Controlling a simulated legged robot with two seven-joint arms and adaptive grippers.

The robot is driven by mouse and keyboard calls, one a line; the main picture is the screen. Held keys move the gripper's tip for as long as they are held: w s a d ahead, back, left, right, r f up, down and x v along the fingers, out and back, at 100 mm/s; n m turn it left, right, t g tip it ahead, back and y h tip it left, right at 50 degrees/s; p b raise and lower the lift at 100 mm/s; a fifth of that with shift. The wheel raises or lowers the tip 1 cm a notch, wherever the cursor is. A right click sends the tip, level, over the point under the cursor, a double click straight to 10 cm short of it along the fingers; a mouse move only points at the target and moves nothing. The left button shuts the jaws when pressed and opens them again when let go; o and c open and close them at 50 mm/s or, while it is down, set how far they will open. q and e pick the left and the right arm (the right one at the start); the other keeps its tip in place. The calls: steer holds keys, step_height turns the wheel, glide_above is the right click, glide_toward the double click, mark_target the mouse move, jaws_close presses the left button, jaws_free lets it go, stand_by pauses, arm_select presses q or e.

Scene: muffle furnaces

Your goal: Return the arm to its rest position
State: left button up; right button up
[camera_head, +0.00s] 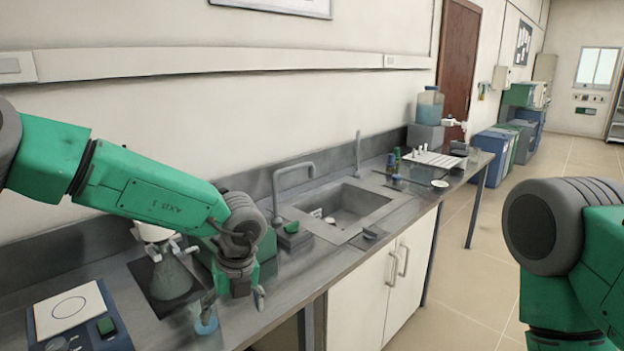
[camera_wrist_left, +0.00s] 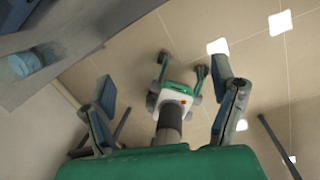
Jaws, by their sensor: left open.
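My left arm comes in from the left in the head view, green with grey joints, and reaches over the near part of the counter (camera_head: 300,262). My left gripper (camera_head: 233,300) points down near the counter's front edge. It also shows in the left wrist view (camera_wrist_left: 163,78), where its two fingers are spread apart with nothing between them and tiled floor behind. My right arm shows only as a green and grey part at the right edge of the head view. Its gripper is out of view.
A small bluish vessel (camera_head: 206,326) stands close beside the left gripper. A glass flask (camera_head: 172,280) and a white-topped plate device (camera_head: 72,307) are at the left. A sink (camera_head: 345,208) with taps lies beyond the gripper. Open floor (camera_head: 465,285) is at the right.

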arm_select(q)
steer(key=s+a+f+m+t+y+b, duration=0.1)
steer(key=s+a+f+m+t+b, duration=0.3)
steer(key=f+m, duration=0.7)
steer(key=s+a+f+m+y+b, duration=0.1)
steer(key=s+a+f+m+b, duration=0.2)
steer(key=s+a+f+m, duration=0.55)
steer(key=s+f+m+g+h+b, duration=0.1)
steer(key=s+f+m, duration=0.3)
steer(key=s+m, duration=0.3)
steer(key=s+a+f+m+g+h+b, duration=0.1)
steer(key=s+f+m+b, duration=0.1)
steer(key=s+f+m, duration=0.3)
steer(key=s+f+m+g+h+b, duration=0.2)
steer(key=s+f+m, duration=0.2)
steer(key=s+m, duration=0.6)
steer(key=shift+s+a+f+m, duration=0.2)
steer(key=shift+s+m, duration=0.15)
steer(key=shift+s, duration=0.3)
arm_select(e)
step_height(320, 180, down, 12)
steer(key=shift+s+a, duration=0.2)
steer(key=shift+a, duration=0.15)
arm_select(q)
steer(key=shift+d, duration=0.2)
arm_select(e)
steer(key=shift+d+f, duration=0.15)
steer(key=shift+f, duration=0.05)
